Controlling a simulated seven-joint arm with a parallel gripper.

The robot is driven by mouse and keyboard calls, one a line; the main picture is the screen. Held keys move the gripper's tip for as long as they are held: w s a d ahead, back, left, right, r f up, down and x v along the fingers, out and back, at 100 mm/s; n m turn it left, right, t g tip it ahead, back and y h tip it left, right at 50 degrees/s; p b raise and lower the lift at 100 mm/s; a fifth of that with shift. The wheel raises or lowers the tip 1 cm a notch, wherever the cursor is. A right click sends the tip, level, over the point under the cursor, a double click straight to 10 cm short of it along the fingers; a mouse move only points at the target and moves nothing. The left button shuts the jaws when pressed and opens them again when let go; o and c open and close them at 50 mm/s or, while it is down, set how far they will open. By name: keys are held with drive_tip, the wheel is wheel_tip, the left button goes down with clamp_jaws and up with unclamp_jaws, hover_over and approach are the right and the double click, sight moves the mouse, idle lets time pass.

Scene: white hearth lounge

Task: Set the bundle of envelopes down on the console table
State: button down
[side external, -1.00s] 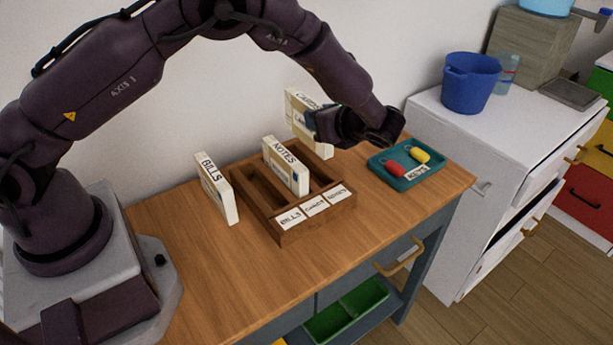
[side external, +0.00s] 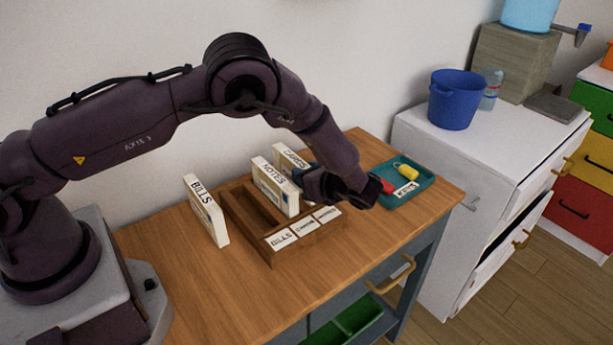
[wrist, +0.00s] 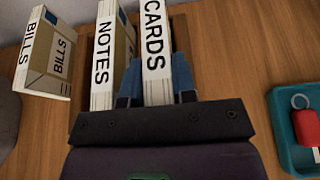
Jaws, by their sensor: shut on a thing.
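My gripper (wrist: 157,85) is shut on the CARDS bundle of envelopes (wrist: 154,35), with a blue finger on each side. The bundle is upright at the right part of the wooden sorter (side external: 318,238). I cannot tell whether its bottom touches the sorter or hangs above it. In the side view the CARDS bundle (side external: 290,158) is partly hidden behind the NOTES bundle (side external: 275,188) and my gripper. NOTES stands upright in the sorter, just left of CARDS. The BILLS bundle (side external: 206,212) stands on the wooden console table (side external: 185,265), left of the sorter.
A teal tray (side external: 420,190) with a red and a yellow key tag is on the table, right of the sorter. The sorter's front labels read BILLS, CARDS, NOTES. Bare tabletop lies in front of the sorter. A white cabinet with a blue bucket (side external: 455,100) stands at the right.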

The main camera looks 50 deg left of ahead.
drive_tip(key=shift+f, duration=0.3)
drive_tip(key=shift+f, duration=0.1)
drive_tip(key=shift+f, duration=0.15)
drive_tip(key=c, duration=0.9)
unclamp_jaws()
drive_tip(key=v, duration=1.3)
drive_tip(key=shift+s+a+r, duration=0.2)
drive_tip(key=shift+s+r, duration=0.05)
drive_tip(key=shift+r, duration=0.15)
